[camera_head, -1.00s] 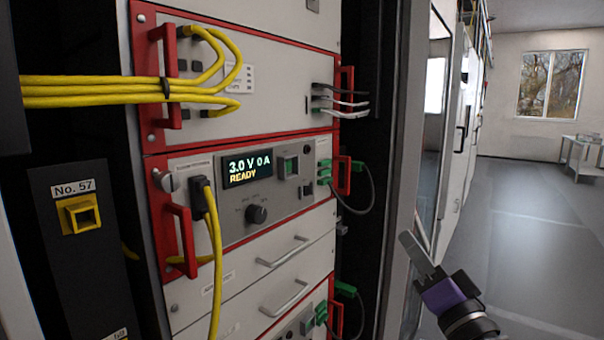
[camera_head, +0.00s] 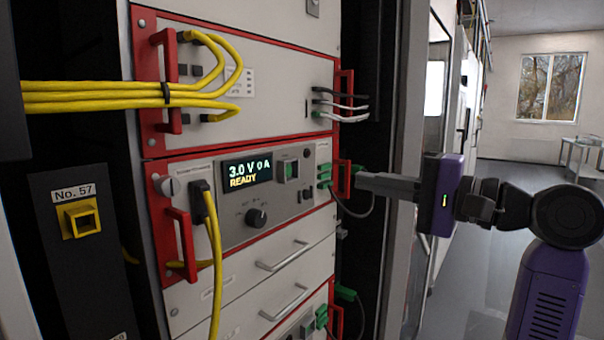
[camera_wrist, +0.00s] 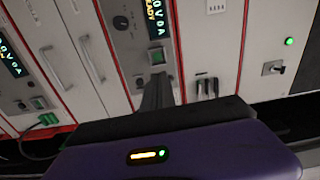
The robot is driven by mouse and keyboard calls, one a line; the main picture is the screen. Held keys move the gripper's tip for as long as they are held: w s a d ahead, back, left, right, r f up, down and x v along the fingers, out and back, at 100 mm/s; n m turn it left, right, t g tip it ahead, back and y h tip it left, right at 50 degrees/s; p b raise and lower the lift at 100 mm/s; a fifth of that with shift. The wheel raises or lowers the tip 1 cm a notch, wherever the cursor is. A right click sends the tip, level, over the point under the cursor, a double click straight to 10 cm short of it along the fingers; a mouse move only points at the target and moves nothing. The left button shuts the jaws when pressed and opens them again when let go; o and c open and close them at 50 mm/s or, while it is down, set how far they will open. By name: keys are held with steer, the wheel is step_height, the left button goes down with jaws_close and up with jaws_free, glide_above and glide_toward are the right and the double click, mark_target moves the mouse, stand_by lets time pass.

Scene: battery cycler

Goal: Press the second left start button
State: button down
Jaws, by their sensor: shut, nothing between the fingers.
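A cycler unit has a lit display (camera_head: 247,169) reading "3.0 V 0 A READY". A square green button (camera_head: 288,168) sits just right of it, above a black knob (camera_head: 257,216). My gripper (camera_head: 360,183) is shut and empty, to the right of the button and apart from it, with its fingers pointing left. Contact cannot be told there. Another unit's green button (camera_wrist: 40,103) shows at the left.
Red handles (camera_head: 182,243) stick out from the units. Yellow cables (camera_head: 120,92) run across the left, and one hangs before the unit. Green plugs (camera_head: 324,174) with a dark cable lie close to my fingers. The aisle floor (camera_head: 500,215) at the right is open.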

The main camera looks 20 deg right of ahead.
steer(key=shift+f, duration=0.25)
steer(key=shift+w+a, duration=0.1)
steer(key=p, duration=0.3)
glide_toward(289, 170)
steer(key=x, duration=0.5)
steer(key=shift+a+r, duration=0.1)
steer(key=shift+x, duration=0.85)
steer(key=shift+w+p, duration=0.1)
steer(key=shift+p, duration=0.2)
